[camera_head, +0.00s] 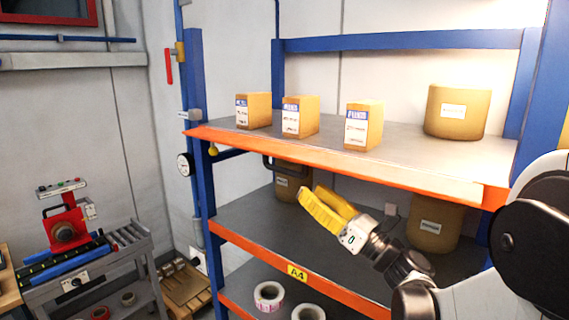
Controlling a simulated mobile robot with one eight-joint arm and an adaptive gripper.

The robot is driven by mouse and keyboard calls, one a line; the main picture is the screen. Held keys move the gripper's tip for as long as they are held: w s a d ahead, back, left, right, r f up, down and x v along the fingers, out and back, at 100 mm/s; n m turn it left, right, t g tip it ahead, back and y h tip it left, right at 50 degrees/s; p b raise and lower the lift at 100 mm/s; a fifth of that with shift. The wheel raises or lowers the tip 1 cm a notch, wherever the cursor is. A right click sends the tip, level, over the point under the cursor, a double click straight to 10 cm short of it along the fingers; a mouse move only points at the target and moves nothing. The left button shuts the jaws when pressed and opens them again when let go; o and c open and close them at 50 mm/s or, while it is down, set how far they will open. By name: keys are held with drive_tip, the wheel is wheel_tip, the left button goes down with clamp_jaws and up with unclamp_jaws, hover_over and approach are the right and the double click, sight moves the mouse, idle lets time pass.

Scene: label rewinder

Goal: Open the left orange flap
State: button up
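I cannot make out a separate orange flap; the orange parts in view are the shelf rack's front beams, the upper one (330,163) and a lower one (290,268). My gripper (314,196) has yellow fingers and points up and to the left, in front of the rack and below the upper beam in the picture. The fingers lie close together in this view, and I cannot tell how wide they are apart. No object shows between them. A red label rewinder (65,228) stands on a grey roller bench (120,255) at the far left, apart from my gripper.
Several boxes (299,117) and a tan drum (457,111) stand on the rack's top shelf. More tan containers (435,225) stand on the middle shelf. Label rolls (268,296) lie low down. A wooden pallet (185,287) lies between bench and rack.

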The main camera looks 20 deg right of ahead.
sight(286, 171)
drive_tip(key=p+x, duration=0.2)
drive_tip(key=x, duration=0.7)
drive_tip(key=shift+s, duration=0.1)
clamp_jaws()
